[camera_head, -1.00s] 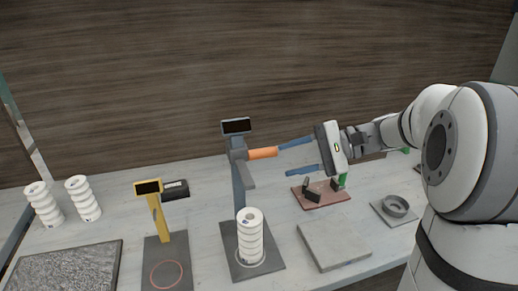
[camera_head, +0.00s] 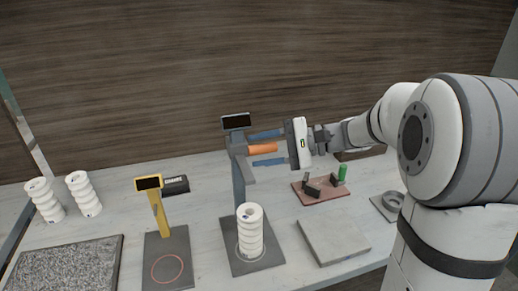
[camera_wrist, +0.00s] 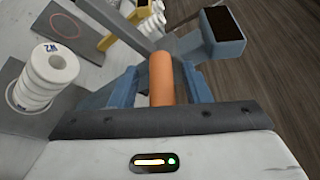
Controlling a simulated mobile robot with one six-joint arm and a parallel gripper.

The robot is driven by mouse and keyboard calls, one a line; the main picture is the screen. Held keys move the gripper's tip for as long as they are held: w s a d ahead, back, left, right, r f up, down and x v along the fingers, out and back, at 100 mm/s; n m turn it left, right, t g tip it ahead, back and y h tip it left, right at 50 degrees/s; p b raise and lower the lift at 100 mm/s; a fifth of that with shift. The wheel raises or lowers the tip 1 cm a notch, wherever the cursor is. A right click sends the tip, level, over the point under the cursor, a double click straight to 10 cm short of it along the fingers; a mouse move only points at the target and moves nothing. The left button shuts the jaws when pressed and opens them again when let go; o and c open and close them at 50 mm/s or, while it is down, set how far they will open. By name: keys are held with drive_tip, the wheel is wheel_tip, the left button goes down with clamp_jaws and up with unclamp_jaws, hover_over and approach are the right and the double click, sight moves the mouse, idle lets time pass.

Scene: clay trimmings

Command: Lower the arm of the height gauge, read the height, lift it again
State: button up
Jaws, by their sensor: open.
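The height gauge stands on a dark base plate (camera_head: 270,258) with a blue-grey column (camera_head: 238,190), a dark display (camera_head: 236,121) on top and an orange handle (camera_head: 262,149) pointing right. Its arm is up, above a stack of white ribbed rings (camera_head: 250,232) on the base. In the wrist view the orange handle (camera_wrist: 161,80) lies between the blue fingers, and the ring stack (camera_wrist: 47,75) is at left, its top marked "W2". My gripper (camera_head: 267,148) is open around the handle, one finger above and one below it in the head view. The display's reading is not legible.
A yellow device (camera_head: 157,215) with a red circle on its plate stands left of the gauge. Two more white stacks (camera_head: 82,194) are farther left, near a speckled slab (camera_head: 65,268). A grey slab (camera_head: 333,240), a reddish tray (camera_head: 320,190) and a grey ring dish (camera_head: 391,200) lie right.

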clamp_jaws()
idle(0.3)
drive_tip(key=b, duration=0.7)
approach(241, 187)
drive_tip(key=x, duration=0.4)
drive_tip(key=shift+a+r, duration=0.2)
drive_tip(key=shift+a, duration=0.05)
drive_tip(key=shift+f, duration=0.25)
unclamp_jaws()
drive_tip(key=shift+r, duration=0.1)
